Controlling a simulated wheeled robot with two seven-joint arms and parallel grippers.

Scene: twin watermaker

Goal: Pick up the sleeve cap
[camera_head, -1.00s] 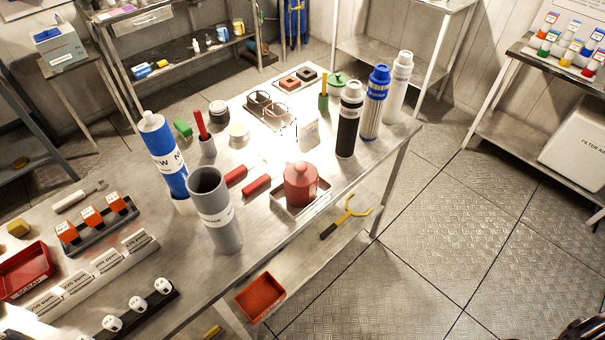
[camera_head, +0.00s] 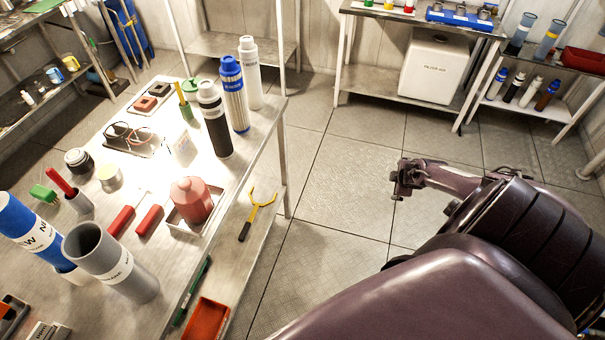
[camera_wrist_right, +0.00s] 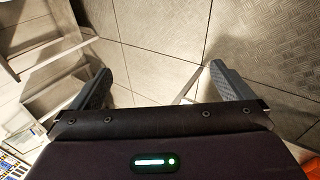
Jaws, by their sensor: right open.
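A red, rounded cap-like piece with a knob on top (camera_head: 191,200) sits in a shallow metal tray (camera_head: 206,227) near the table's right edge; it looks like the sleeve cap, though I cannot read a label on it. A grey open-topped cylinder (camera_head: 136,280) stands to its left and nearer. My right gripper (camera_wrist_right: 163,88) is open and empty in the right wrist view, its fingers wide apart over the tiled floor. In the head view my right arm reaches in from the right, well clear of the table. My left gripper is not in view.
The metal table (camera_head: 180,255) also bears red-handled tools (camera_head: 149,221), a blue cylinder (camera_head: 27,228) and a black, a blue and a white canister (camera_head: 249,73) at the far end. A yellow forked tool (camera_head: 258,212) and an orange bin (camera_head: 207,318) lie lower. Floor right of the table is open.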

